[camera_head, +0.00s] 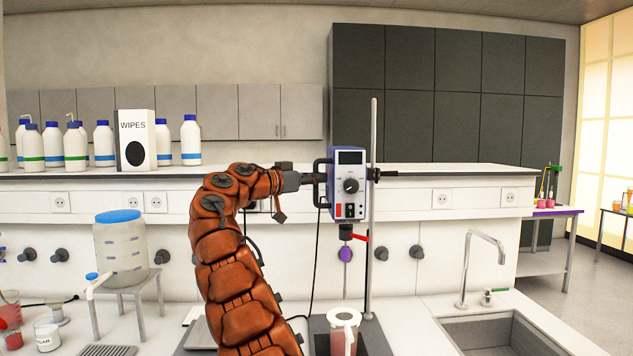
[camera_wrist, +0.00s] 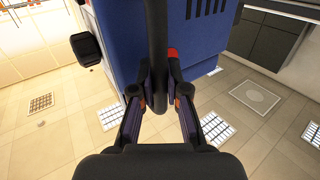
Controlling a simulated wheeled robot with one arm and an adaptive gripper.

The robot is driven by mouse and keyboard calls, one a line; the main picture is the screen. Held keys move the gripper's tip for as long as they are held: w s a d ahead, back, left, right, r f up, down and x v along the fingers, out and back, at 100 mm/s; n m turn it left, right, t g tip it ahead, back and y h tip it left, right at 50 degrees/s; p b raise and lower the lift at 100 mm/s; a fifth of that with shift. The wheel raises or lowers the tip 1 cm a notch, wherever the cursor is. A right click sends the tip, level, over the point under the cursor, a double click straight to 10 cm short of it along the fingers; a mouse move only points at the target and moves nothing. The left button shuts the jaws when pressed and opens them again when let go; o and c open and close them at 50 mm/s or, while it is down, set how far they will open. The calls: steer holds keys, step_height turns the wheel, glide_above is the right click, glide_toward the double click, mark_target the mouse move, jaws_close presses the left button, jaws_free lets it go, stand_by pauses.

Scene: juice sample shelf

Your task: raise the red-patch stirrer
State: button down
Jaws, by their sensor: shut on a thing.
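The red-patch stirrer (camera_head: 349,172) is a blue and white box with a display, a black dial and a small red patch low on its front. It sits high on an upright metal rod (camera_head: 372,262), above a pale jug (camera_head: 343,335). My gripper (camera_head: 312,178) reaches it from the left and is shut on the black handle on its side. In the wrist view, the fingers (camera_wrist: 159,80) close around the dark handle bar (camera_wrist: 157,45), with the blue housing (camera_wrist: 208,45) behind. The stirrer looks upright. The base of the stand is partly hidden by my arm.
A sink with a tap (camera_head: 466,265) is at the right. A clear dispenser with a blue lid (camera_head: 120,250) stands on a small stand at the left. Bottles and a wipes box (camera_head: 136,140) line the raised shelf behind. Cupboards hang at the back.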

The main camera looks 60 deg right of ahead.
steer(key=shift+a+r, duration=0.1)
steer(key=shift+r, duration=0.35)
steer(key=c, duration=1.6)
jaws_free()
steer(key=o, duration=0.4)
steer(key=shift+f, duration=0.15)
steer(key=shift+o, duration=0.2)
steer(key=shift+f, duration=0.1)
steer(key=v, duration=1.2)
